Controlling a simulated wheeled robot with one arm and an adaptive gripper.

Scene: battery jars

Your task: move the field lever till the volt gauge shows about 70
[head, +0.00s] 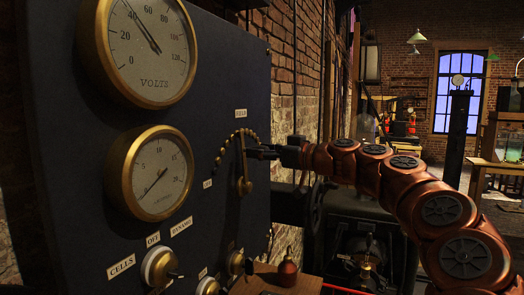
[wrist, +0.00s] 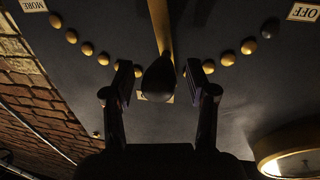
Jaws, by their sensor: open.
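The volt gauge (head: 148,45) is at the upper left of the head view, with its needle near the 40 mark. The field lever (head: 243,160) is a brass arm on the dark panel, pointing up from its pivot. The wrist view shows the lever (wrist: 159,25) with its black knob (wrist: 158,78) near the middle of an arc of brass studs. My gripper (wrist: 158,84) is open, with one finger on each side of the knob; I see gaps on both sides. In the head view my gripper (head: 256,152) is at the lever's upper end.
In the wrist view a MORE label (wrist: 33,5) is left and an OFF label (wrist: 304,12) right. A second gauge (head: 152,172) sits below the volt gauge. Lower knobs (head: 160,267) stick out from the panel. A brick wall (head: 296,60) is beside it.

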